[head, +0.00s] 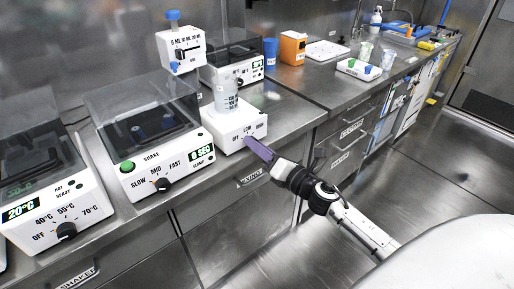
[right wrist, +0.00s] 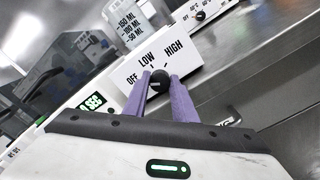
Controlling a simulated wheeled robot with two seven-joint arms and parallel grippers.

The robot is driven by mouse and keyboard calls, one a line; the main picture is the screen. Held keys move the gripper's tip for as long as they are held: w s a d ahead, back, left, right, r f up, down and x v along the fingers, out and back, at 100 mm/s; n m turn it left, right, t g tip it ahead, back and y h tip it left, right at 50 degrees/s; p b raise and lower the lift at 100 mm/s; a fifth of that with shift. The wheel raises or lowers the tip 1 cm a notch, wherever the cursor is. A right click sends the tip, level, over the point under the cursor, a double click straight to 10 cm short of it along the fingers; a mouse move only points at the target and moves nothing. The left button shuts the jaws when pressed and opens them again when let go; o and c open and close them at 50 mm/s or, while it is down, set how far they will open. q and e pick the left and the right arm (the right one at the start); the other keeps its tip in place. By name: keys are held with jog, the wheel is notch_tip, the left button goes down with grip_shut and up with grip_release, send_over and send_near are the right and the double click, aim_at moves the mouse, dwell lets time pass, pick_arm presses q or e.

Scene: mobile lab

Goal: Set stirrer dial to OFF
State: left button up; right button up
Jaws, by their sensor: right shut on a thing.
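The stirrer (head: 226,130) is a white box on the steel counter, with a clear graduated beaker (head: 226,95) on top. Its front reads OFF, LOW and HIGH, also legible in the right wrist view (right wrist: 188,66). The black stirrer dial (right wrist: 158,80) sits below these words. My right gripper (head: 247,141) reaches the stirrer front from the lower right. In the right wrist view its two purple fingers (right wrist: 160,92) are shut on the dial, one on each side. The dial's pointer is too small to read surely. My left gripper is not in view.
A shaker (head: 150,135) with a SLOW, MID, FAST dial stands left of the stirrer, and a heater (head: 50,190) further left. A dispenser (head: 180,48) with a blue top stands behind. An orange box (head: 292,48) and a white tray (head: 358,69) are further right.

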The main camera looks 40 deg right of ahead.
jog(key=shift+f+n, duration=0.1)
jog(key=shift+n, duration=0.3)
jog(key=o, duration=1)
jog(key=shift+o, duration=0.2)
jog(key=s+b, duration=0.1)
jog(key=s, duration=0.9)
jog(key=shift+s+d, duration=0.15)
jog(key=shift+d, duration=0.25)
jog(key=s+a+f+m+g+h, duration=0.1)
jog(key=s+a+f+m+g, duration=0.1)
jog(key=s+a+f+m, duration=0.4)
jog(key=s+a+f+m+g, duration=0.1)
jog(key=a+f+m+g, duration=0.15)
jog(key=f+m, duration=0.7)
jog(key=s+a+f+m+g+y, duration=0.2)
jog(key=s+a+f+m+g, duration=0.3)
jog(key=s+a+m, duration=0.5)
notch_tip(320, 180, down, 2)
jog(key=shift+a+f+m, duration=0.2)
jog(key=shift+a+m, duration=0.35)
jog(key=shift+a, duration=0.55)
